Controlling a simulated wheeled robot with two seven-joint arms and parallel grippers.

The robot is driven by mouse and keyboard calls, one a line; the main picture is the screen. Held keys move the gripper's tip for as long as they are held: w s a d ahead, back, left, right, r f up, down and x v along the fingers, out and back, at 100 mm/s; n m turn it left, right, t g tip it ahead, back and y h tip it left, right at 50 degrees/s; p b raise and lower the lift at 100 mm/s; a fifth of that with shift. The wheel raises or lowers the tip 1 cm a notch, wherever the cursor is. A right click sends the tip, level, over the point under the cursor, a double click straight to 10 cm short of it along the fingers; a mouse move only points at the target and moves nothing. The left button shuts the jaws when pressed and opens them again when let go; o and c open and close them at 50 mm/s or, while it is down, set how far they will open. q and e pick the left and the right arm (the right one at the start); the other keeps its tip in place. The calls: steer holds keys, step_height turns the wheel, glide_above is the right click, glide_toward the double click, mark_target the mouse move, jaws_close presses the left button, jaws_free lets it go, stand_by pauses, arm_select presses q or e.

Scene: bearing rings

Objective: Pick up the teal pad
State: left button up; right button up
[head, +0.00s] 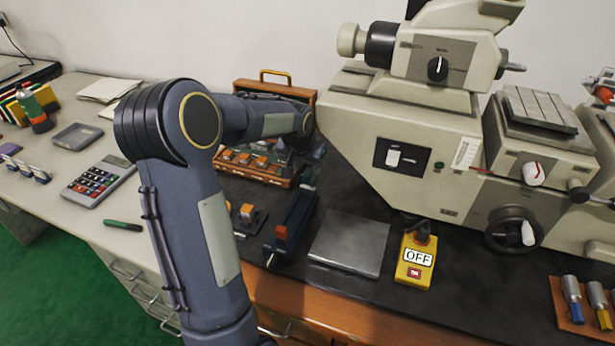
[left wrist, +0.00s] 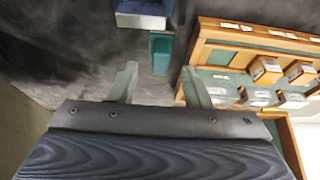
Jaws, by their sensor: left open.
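In the left wrist view a small teal block (left wrist: 160,54), which looks like the teal pad, lies on the dark mat beside a blue part (left wrist: 145,8). My left gripper (left wrist: 159,84) is open, with one finger on each side of the line to the pad. The pad lies beyond the fingertips, apart from them, with nothing between the fingers. In the head view my left arm reaches over to the wooden case, and the pad cannot be made out clearly there. My right gripper is not in view.
An open wooden case (left wrist: 208,52) with several small boxed parts stands close to the right finger. In the head view a blue fixture (head: 294,222), a grey plate (head: 348,243) and a yellow OFF switch box (head: 415,262) lie nearby. A large machine (head: 400,125) stands to the right.

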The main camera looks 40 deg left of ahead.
arm_select(q)
steer(key=shift+x, duration=1.4)
jaws_close()
